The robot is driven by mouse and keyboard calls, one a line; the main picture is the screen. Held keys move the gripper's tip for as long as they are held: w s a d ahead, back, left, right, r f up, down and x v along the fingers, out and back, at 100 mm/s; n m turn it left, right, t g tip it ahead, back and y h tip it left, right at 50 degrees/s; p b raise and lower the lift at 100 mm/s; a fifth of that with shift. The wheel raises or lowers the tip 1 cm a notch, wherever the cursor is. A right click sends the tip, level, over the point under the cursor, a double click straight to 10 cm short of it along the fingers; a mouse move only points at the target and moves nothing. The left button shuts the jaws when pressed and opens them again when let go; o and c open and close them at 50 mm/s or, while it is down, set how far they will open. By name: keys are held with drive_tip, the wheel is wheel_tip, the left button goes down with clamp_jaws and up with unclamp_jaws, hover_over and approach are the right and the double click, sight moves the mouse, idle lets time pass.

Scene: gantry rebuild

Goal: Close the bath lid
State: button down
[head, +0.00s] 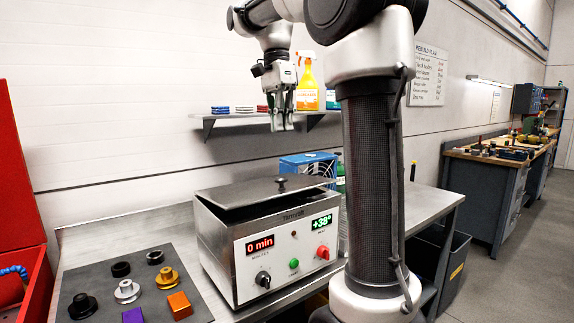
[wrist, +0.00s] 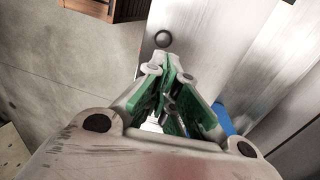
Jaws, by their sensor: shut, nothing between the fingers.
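The bath (head: 225,250) is a steel box with a white front panel on the bench, its displays reading "0 min" and "+38°". Its grey lid (head: 240,192) lies over the top with a dark knob (head: 281,184). A dark gap shows under the lid's front edge, so it does not look flush; how far it is raised is hard to tell. My gripper (head: 282,124) points down in the air above the bath, apart from the lid. In the wrist view its green-padded fingers (wrist: 168,75) are together and empty. A dark round knob (wrist: 163,39) on a grey surface shows beyond them.
A dark mat (head: 100,275) with rings, knobs and coloured blocks lies left of the bath. A red case (head: 15,190) stands at the far left. A wall shelf (head: 225,114) with a spray bottle (head: 308,85) is behind my gripper. A blue rack (head: 305,165) stands behind the bath.

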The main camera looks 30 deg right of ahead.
hover_over(290, 189)
drive_tip(key=w, duration=0.2)
wheel_tip(290, 189, down, 11)
drive_tip(key=shift+w+r, duration=0.1)
drive_tip(key=shift+r, duration=0.1)
drive_tip(key=shift+s+f, duration=0.35)
drive_tip(key=shift+f, duration=0.45)
drive_tip(key=shift+s+f, duration=0.35)
drive_tip(key=shift+f, duration=0.45)
